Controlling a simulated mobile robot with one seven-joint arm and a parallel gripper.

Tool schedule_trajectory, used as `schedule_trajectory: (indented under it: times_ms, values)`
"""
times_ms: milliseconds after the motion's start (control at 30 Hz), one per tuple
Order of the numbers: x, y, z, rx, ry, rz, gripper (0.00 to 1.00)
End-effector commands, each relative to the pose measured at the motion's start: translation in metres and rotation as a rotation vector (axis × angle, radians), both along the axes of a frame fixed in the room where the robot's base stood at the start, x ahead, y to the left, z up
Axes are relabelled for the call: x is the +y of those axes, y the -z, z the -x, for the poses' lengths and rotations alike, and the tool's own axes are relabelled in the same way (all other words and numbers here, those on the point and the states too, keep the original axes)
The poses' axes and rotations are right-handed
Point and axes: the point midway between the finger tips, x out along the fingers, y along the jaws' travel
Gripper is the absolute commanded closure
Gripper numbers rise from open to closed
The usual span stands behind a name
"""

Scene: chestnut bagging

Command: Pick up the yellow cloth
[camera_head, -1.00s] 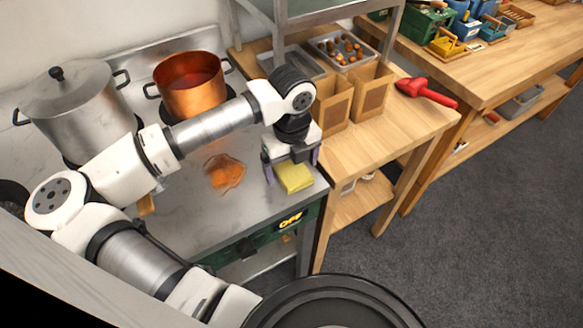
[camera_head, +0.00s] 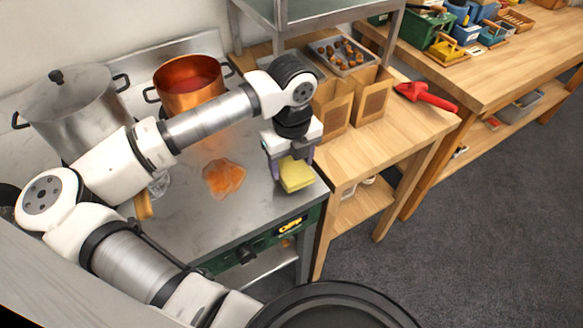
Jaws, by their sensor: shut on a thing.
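The yellow cloth (camera_head: 297,176) is a small folded pad near the right front corner of the steel stove top (camera_head: 205,225). My gripper (camera_head: 290,162) points down directly over it, with its fingers at the cloth's sides, shut on it. The cloth's upper part is hidden behind the gripper. I cannot tell whether the cloth is clear of the steel surface.
An orange spill (camera_head: 223,178) lies left of the cloth. A steel pot (camera_head: 75,115) and a copper pot (camera_head: 190,88) stand at the back. Paper bags (camera_head: 371,97), a chestnut tray (camera_head: 343,55) and a red scoop (camera_head: 425,95) are on the wooden table to the right.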

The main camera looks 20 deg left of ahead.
Motion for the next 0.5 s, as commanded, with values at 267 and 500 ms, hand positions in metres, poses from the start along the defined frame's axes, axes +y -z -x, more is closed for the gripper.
schedule_trajectory:
  times_ms: [267,500]
  values:
    - [0.001,-0.075,-0.001,-0.004,-0.002,-0.007,0.59]
    - [0.0,-0.138,-0.001,-0.002,-0.002,-0.004,0.59]
